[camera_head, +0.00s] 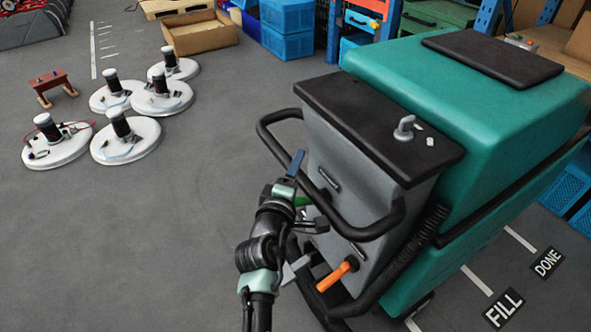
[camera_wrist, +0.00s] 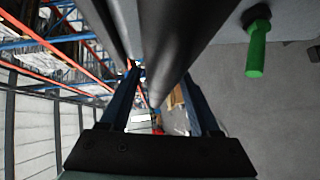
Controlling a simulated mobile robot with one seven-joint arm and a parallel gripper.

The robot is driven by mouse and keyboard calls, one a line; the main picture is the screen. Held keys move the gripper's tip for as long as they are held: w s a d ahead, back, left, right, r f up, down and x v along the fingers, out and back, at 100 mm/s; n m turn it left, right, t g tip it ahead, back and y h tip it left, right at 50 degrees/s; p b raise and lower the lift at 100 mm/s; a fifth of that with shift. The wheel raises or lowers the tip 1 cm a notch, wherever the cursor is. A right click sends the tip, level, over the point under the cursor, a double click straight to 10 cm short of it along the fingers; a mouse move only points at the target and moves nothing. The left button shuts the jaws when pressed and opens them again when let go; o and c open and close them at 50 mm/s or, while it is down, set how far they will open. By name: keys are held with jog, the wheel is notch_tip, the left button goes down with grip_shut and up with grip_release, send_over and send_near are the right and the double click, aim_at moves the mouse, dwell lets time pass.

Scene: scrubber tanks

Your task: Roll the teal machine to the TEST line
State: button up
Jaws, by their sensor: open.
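The teal machine (camera_head: 480,110) stands at the right in the head view, with a grey rear panel and a looped black handlebar (camera_head: 385,222). An orange lever (camera_head: 337,275) sticks out low on its rear. My gripper (camera_head: 303,178) is at the handlebar's near left part. In the wrist view its two blue fingers are apart, with the dark bar (camera_wrist: 180,45) running between them; I cannot tell whether they touch it. A green lever (camera_wrist: 257,50) is beside the bar, partly hidden in the head view (camera_head: 303,201). No TEST line is readable.
Floor labels FILL (camera_head: 503,308) and DONE (camera_head: 547,262) lie by white lines near the machine. Several round white scrubber heads (camera_head: 125,148) and a small red stool (camera_head: 55,86) are at the left. Blue crates (camera_head: 287,30) and racks stand behind. The middle floor is clear.

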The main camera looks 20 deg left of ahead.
grip_shut()
dwell(0.3)
dwell(1.1)
